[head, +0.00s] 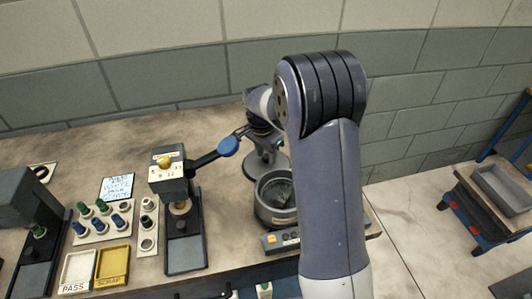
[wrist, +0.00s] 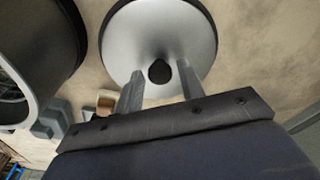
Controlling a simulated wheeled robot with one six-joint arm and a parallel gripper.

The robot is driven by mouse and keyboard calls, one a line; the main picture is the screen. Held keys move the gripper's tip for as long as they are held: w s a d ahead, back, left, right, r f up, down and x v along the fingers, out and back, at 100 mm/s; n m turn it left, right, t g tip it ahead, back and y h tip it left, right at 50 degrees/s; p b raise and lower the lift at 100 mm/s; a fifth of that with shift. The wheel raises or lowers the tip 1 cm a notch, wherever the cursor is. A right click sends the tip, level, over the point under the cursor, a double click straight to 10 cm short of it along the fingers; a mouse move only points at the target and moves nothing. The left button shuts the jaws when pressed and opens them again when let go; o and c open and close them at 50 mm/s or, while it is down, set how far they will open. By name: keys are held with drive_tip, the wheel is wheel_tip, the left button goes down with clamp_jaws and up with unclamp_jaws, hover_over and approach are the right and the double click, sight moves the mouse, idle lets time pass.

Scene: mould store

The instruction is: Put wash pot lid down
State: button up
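The wash pot (head: 262,211) stands open on the bench in the head view, with dark contents inside. Its thick rim also shows at the left of the wrist view (wrist: 62,88). The lid (wrist: 190,30) is a pale silver disc with a dark rim and a black knob (wrist: 159,71).
A small press (head: 183,225), a rack of green and blue pegs (head: 100,222), and PASS (head: 77,272) and SCRAP (head: 112,265) trays stand left on the bench (head: 60,160). A cart with a grey tray (head: 503,188) stands right.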

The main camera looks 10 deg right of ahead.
sight(267, 155)
drive_tip(key=shift+o, duration=0.8)
drive_tip(key=shift+r, duration=0.3)
wheel_tip(267, 155, up, 12)
drive_tip(key=a, duration=0.1)
drive_tip(key=shift+s+f, duration=0.15)
drive_tip(key=shift+s, duration=0.25)
drive_tip(key=shift+a, duration=0.1)
drive_tip(key=f, duration=0.8)
drive_tip(key=d+f, duration=0.1)
drive_tip(key=f, duration=0.2)
drive_tip(key=shift+w+d+f, duration=0.1)
drive_tip(key=shift+w+f, duration=0.25)
drive_tip(key=shift+f, duration=0.05)
drive_tip(key=shift+r, duration=1.5)
